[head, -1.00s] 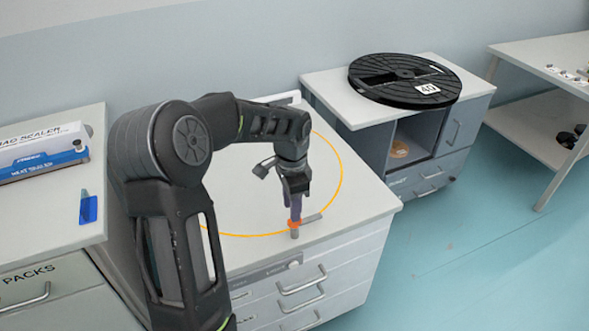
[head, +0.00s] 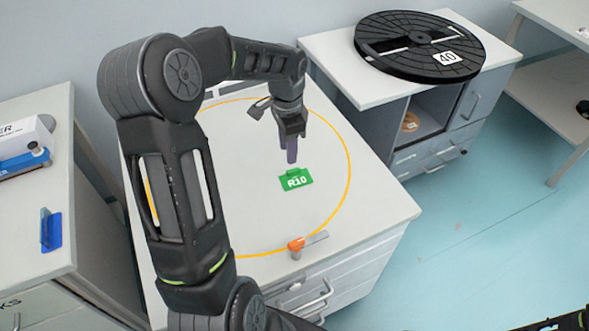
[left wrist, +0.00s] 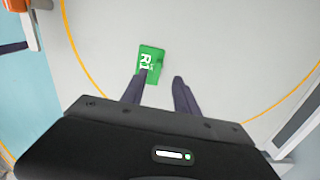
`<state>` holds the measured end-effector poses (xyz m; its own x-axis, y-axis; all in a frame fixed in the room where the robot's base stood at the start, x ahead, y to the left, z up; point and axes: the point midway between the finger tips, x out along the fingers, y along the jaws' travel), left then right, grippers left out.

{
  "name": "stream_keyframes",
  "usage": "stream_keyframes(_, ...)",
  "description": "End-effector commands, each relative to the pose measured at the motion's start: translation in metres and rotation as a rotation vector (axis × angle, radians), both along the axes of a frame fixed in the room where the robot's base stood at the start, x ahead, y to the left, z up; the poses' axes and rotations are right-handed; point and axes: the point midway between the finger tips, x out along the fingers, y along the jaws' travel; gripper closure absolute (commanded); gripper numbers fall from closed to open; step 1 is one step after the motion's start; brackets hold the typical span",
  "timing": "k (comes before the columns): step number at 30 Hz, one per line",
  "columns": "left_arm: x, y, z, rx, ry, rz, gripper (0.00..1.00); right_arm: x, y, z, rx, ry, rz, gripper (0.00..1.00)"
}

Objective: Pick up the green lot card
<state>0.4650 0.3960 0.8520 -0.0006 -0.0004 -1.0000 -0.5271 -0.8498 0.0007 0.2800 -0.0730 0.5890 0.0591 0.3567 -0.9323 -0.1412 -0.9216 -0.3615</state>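The green lot card (head: 295,181), marked R10 in white with a small raised tab, lies flat on the white worktop inside the orange ring. It also shows in the left wrist view (left wrist: 151,60), where one finger overlaps its lower edge. My left gripper (head: 291,160) points down just behind and above the card. Its two dark fingers (left wrist: 160,78) are apart with nothing held between them. The fingers do not appear to grip the card. My right gripper cannot be made out; only dark pieces show at the lower right corner.
An orange-and-grey tool (head: 297,245) lies near the worktop's front edge. A black reel (head: 425,45) marked 40 rests on the cabinet to the right. A blue card holder (head: 51,230) stands on the left bench. The worktop around the green card is clear.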

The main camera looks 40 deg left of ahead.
Motion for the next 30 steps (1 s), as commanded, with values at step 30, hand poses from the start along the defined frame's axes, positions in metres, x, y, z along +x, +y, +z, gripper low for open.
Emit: stream_keyframes(30, 0.000, -0.004, -0.055, -0.002, 0.004, -0.001, 0.64, 0.000, 0.000, 0.008, 0.000, 0.000, 0.000, 0.64)
